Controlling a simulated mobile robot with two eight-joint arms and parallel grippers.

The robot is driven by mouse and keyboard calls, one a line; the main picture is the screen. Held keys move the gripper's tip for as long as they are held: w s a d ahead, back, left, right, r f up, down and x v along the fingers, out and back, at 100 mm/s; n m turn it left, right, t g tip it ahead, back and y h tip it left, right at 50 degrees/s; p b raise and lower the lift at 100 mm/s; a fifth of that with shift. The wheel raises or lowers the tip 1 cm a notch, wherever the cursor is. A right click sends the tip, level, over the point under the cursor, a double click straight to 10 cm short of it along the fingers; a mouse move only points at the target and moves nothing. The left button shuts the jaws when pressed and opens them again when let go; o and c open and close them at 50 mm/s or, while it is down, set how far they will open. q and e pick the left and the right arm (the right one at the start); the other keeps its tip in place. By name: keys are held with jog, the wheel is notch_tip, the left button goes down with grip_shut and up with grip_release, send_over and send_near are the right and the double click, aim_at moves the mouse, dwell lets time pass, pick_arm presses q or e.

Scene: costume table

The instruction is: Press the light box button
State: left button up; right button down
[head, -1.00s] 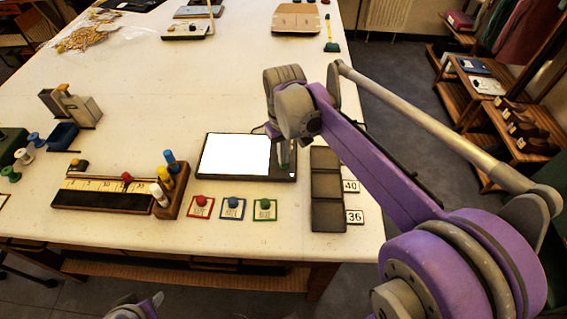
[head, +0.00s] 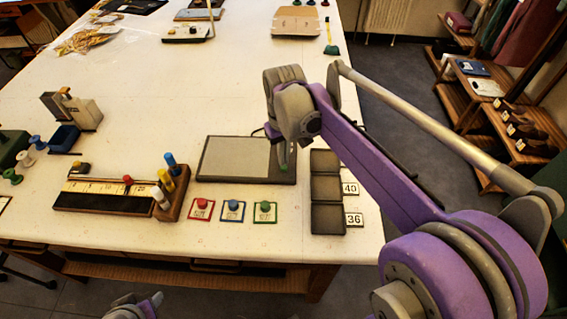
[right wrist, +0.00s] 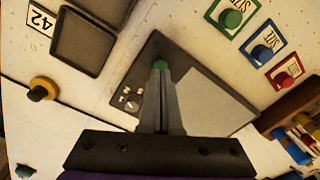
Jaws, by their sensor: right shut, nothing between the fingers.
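The light box (head: 232,158) lies flat on the white table, a dark slab with a pale grey, unlit panel. It also shows in the right wrist view (right wrist: 212,108), with small controls on its dark border. My right gripper (head: 283,166) is shut and empty, pointing down over the light box's right border. In the right wrist view its fingertips (right wrist: 160,66) are at that border beside a small green spot; I cannot tell whether they touch it. The fingers hide part of the border. Part of my left gripper (head: 138,306) shows at the bottom edge; its fingers are unclear.
Dark trays (head: 326,188) stand right of the light box. Red, blue and green knobs on cards (head: 233,208) lie in front. A ruler board (head: 105,196) and a wooden holder with bottles (head: 172,190) are to the left. The table behind is mostly clear.

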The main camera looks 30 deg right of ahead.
jog(key=shift+r+p, duration=1.3)
jog(key=shift+r, duration=1.25)
pick_arm(q)
jog(key=r, duration=0.1)
jog(key=w+r, duration=0.1)
jog(key=r, duration=0.2)
jog(key=shift+w, duration=0.25)
jog(key=shift+f, duration=0.1)
